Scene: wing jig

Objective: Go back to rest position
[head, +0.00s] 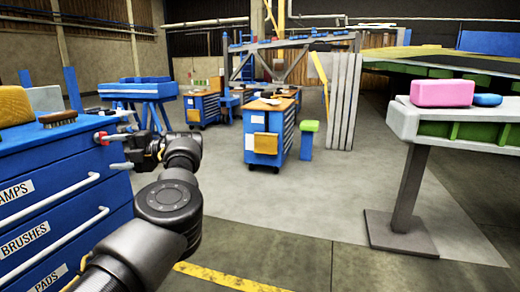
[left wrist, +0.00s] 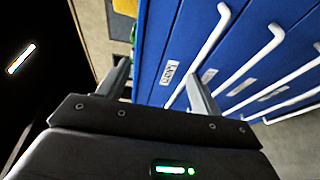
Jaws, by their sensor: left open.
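My left gripper (head: 113,152) is in front of the top right part of the blue drawer cabinet (head: 60,160). In the left wrist view its two fingers (left wrist: 157,70) stand apart with nothing between them. Beyond them is the blue drawer front with white bar handles (left wrist: 247,70); I cannot tell whether a finger touches it. My left arm reaches in from the bottom of the head view. My right gripper is not in view.
A brush (head: 58,118) and a yellow block (head: 14,106) lie on the cabinet top. A pink block (head: 442,93) and a blue piece (head: 487,100) lie on the grey stand at right. A blue cart (head: 268,137) stands mid-floor. The grey floor (head: 310,205) ahead is clear.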

